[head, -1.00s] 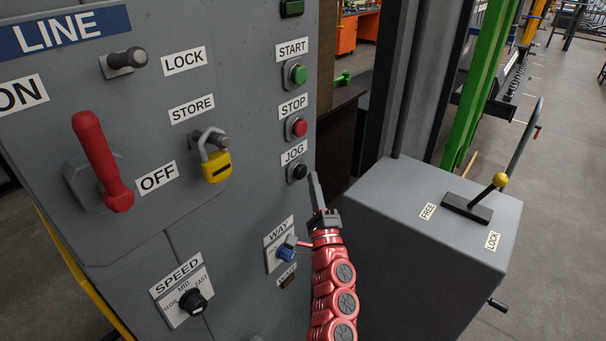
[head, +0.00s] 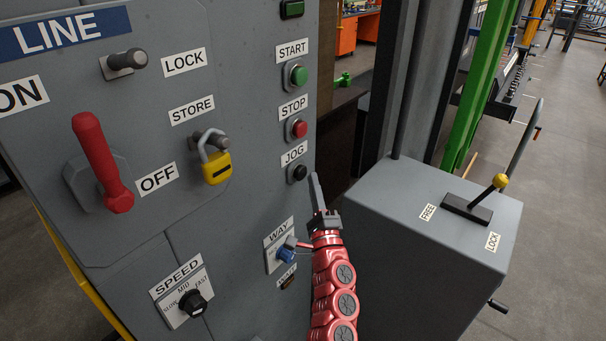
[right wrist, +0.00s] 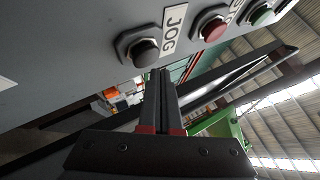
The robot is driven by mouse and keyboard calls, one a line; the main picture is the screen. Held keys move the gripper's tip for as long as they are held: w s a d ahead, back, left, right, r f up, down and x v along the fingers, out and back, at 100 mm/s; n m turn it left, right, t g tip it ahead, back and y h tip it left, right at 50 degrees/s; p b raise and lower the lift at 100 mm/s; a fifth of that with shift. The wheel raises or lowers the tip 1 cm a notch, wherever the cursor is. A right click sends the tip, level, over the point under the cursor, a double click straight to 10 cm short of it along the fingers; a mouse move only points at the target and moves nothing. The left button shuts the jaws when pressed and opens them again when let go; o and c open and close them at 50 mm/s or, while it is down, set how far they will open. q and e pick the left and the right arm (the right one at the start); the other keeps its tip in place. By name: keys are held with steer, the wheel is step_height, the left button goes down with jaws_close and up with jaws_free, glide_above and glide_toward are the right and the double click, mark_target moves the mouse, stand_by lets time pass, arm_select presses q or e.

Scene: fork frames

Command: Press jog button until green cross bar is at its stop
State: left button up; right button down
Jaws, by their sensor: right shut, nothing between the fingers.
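The black JOG button (head: 297,172) is on the grey panel, below the red STOP button (head: 296,129). It also shows in the right wrist view (right wrist: 145,52). My right gripper (head: 315,178) is shut and empty, its fingertips close beside the button on the right. In the right wrist view the fingertips (right wrist: 160,76) lie just below the button, and I cannot tell any contact. A tall green post (head: 486,85) stands behind on the right, and a small green part (head: 343,79) shows past the panel edge. I cannot tell which green piece is the cross bar. My left gripper is out of view.
The green START button (head: 297,75) is above STOP. The blue WAY knob (head: 286,251) and black SPEED knob (head: 194,303) are lower. A yellow padlock (head: 216,167) and red handle (head: 102,165) are left. A grey box (head: 400,255) with a yellow-knobbed lever (head: 480,201) stands right.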

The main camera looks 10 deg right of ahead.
stand_by(0.8)
steer(key=shift+w+a+b, duration=0.25)
steer(key=shift+w+b, duration=0.1)
steer(key=shift+b, duration=0.15)
steer(key=shift+w+a+b, duration=0.3)
steer(key=shift+w+b, duration=0.1)
steer(key=shift+b, duration=0.05)
stand_by(0.5)
steer(key=shift+s, duration=0.1)
stand_by(3.3)
steer(key=shift+s+d+p, duration=0.35)
steer(key=shift+s+d, duration=0.2)
steer(key=shift+s, duration=0.1)
